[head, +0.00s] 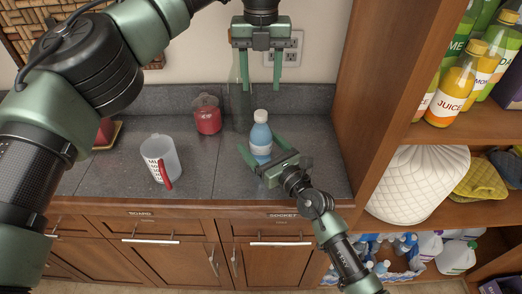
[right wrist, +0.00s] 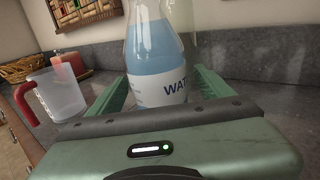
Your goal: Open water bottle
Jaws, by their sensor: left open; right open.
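The water bottle (head: 260,138) stands upright on the grey counter, near its front right part. It is light blue with a white label and a white cap (head: 260,115). My right gripper (head: 259,142) is low and open, with one finger on each side of the bottle. In the right wrist view the bottle (right wrist: 153,52) stands between the open fingers, with a gap visible beside it; its cap is out of that view. My left gripper (head: 261,86) is open and empty, pointing down above the bottle, with its fingertips higher than the cap.
A measuring jug (head: 160,160) with a red handle stands left on the counter (head: 205,165). A red-filled jar (head: 207,115) and a tall clear vessel (head: 239,108) stand behind. A wooden shelf unit (head: 385,90) with juice bottles (head: 455,90) rises at the right.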

